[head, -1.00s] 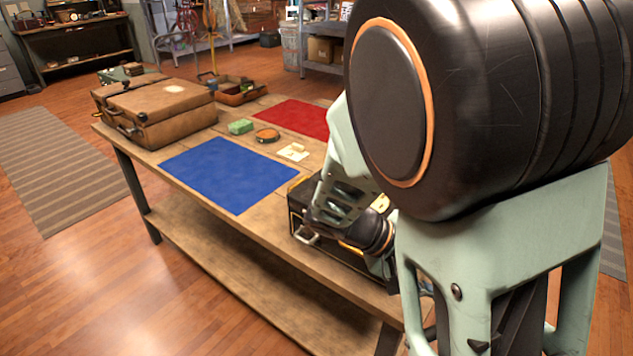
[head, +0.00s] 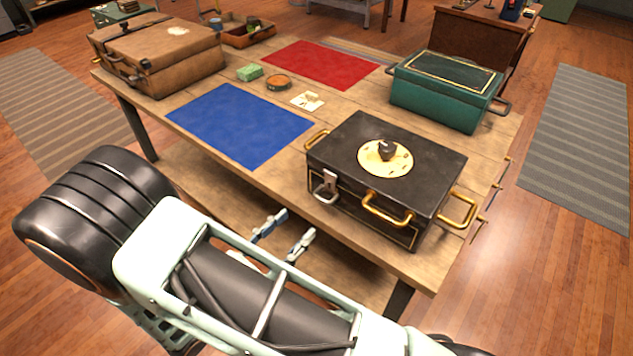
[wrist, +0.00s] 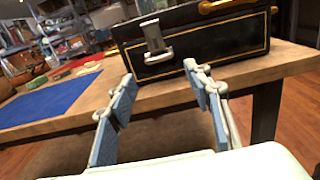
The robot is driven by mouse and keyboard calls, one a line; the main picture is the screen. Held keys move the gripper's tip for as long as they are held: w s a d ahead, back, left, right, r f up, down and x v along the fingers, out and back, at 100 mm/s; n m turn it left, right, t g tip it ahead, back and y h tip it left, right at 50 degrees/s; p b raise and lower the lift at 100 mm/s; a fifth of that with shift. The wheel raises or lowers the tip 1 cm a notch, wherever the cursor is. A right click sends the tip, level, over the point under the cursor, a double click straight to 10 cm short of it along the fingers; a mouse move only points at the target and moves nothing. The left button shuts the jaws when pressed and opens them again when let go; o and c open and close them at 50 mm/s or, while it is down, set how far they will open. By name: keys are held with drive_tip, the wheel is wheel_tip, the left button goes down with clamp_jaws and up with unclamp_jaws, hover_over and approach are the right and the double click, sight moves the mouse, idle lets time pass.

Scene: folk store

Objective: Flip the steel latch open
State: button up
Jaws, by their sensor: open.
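The steel latch (head: 327,186) is on the front face of the black box (head: 345,208), near its left end. It also shows in the wrist view (wrist: 156,42), hanging against the box front with a bail-like lower part. My gripper (head: 284,233) is open and empty, in front of the table edge and below and left of the latch. In the wrist view my gripper (wrist: 162,95) has its blue-padded fingers spread, pointing toward the box, with the latch ahead, above the gap between them. The fingers are apart from the latch and the box.
The black box has brass handles (head: 388,208) and a round dial plate (head: 385,158) on top. A green box (head: 446,90) stands behind it. A brown suitcase (head: 158,58), blue mat (head: 240,125) and red mat (head: 322,64) lie across the table (head: 330,255).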

sight(322, 199)
drive_tip(key=x, duration=1)
drive_tip(key=shift+w+d, duration=0.25)
clamp_jaws()
